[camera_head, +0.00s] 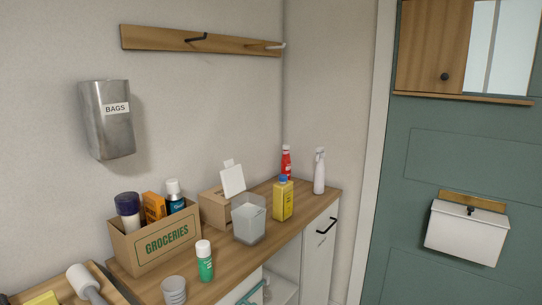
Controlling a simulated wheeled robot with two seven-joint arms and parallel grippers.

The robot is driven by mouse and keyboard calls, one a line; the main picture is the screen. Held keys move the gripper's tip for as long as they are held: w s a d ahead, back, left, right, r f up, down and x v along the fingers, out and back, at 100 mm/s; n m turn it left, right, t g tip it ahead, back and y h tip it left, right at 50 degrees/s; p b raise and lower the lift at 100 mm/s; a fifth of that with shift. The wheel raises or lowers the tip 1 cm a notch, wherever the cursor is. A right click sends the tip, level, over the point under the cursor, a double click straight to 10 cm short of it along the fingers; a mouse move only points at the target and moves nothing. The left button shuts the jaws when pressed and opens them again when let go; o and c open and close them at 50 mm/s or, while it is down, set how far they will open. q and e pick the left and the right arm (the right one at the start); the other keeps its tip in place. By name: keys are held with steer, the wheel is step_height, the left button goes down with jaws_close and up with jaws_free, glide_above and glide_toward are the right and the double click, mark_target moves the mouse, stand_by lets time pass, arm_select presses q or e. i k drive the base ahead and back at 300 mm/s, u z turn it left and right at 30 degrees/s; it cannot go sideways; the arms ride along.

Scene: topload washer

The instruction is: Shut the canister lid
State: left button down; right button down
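The canister (248,226) is a translucent, squarish container on the wooden counter. A white lid (233,181) with a small tab stands raised and tilted at its back edge, so the canister is open at the top. The canister looks largely empty, with something faint near its bottom. Neither of my grippers shows in the head view.
A groceries box (160,245) with several packages stands left of the canister, and a tan box (212,209) stands behind it. A green bottle (204,262) and grey cup (174,290) are in front. A yellow container (283,200) and two bottles stand right.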

mark_target(233, 182)
steer(key=z, duration=0.75)
steer(key=i, duration=1.3)
steer(key=u, duration=2.85)
